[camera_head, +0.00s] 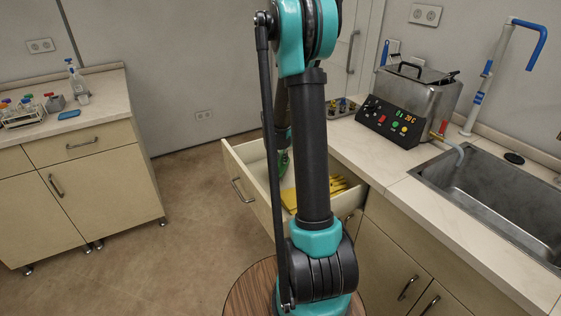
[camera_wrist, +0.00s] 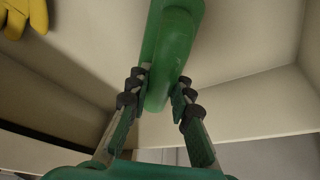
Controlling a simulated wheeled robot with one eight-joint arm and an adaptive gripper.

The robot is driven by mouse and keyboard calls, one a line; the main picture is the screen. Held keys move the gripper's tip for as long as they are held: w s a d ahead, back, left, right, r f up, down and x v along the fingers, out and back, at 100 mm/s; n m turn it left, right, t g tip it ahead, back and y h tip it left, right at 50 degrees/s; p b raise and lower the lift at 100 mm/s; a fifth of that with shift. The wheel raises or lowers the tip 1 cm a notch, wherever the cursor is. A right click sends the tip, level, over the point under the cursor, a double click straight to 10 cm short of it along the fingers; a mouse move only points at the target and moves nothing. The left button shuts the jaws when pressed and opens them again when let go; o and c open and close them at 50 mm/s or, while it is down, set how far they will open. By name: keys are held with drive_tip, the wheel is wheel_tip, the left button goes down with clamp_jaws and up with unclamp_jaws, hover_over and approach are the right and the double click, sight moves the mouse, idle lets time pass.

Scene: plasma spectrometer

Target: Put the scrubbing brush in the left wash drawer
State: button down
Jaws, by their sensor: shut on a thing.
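The scrubbing brush (camera_wrist: 172,55) is green, with a long rounded body, in the upper middle of the wrist view. My gripper (camera_wrist: 159,90) is shut on it, with a finger on each side. The open wash drawer (camera_head: 247,185) stands out from the counter in the head view. Its pale floor and walls (camera_wrist: 245,90) lie around the brush in the wrist view. The brush is inside or just over the drawer; I cannot tell whether it touches the floor. In the head view my arm hides part of the drawer, and the brush is hard to make out.
Yellow gloves (camera_head: 335,189) lie in the drawer, and one glove (camera_wrist: 25,14) shows at the wrist view's top left. The counter above holds a bath with a control panel (camera_head: 395,118) and a sink (camera_head: 490,190). Open floor (camera_head: 185,210) lies left of the drawer.

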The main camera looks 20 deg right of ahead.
drive_tip(key=shift+f, duration=0.55)
drive_tip(key=shift+f, duration=0.1)
drive_tip(key=c, duration=1.4)
unclamp_jaws()
drive_tip(key=shift+o, duration=0.2)
drive_tip(key=v, duration=1.2)
